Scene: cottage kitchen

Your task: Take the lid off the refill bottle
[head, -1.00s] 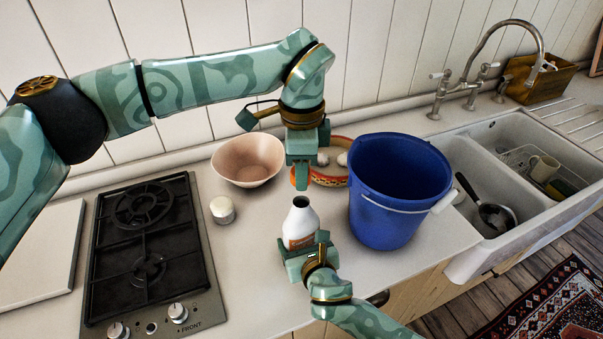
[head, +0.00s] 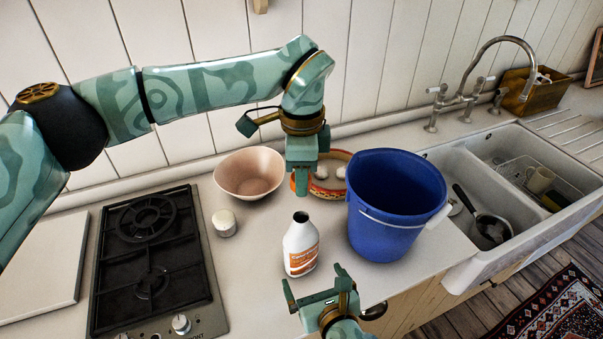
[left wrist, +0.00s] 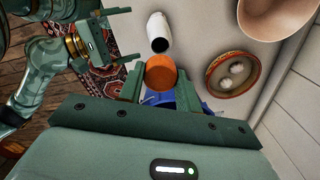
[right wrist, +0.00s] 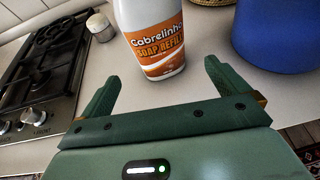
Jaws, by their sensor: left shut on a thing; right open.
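The refill bottle (head: 301,248), white with an orange "Soap Refill" label, stands upright on the counter with its dark mouth open. It also shows in the left wrist view (left wrist: 157,30) and close up in the right wrist view (right wrist: 150,35). My left gripper (head: 302,188) is above and behind the bottle. In the left wrist view it is shut on the round orange lid (left wrist: 161,73), apart from the bottle.
A blue bucket (head: 385,225) stands right of the bottle. A pink bowl (head: 248,175) and a patterned bowl (head: 335,185) with white things are behind. A small white jar (head: 224,223) stands near the black hob (head: 150,270). The sink (head: 475,235) is at the right.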

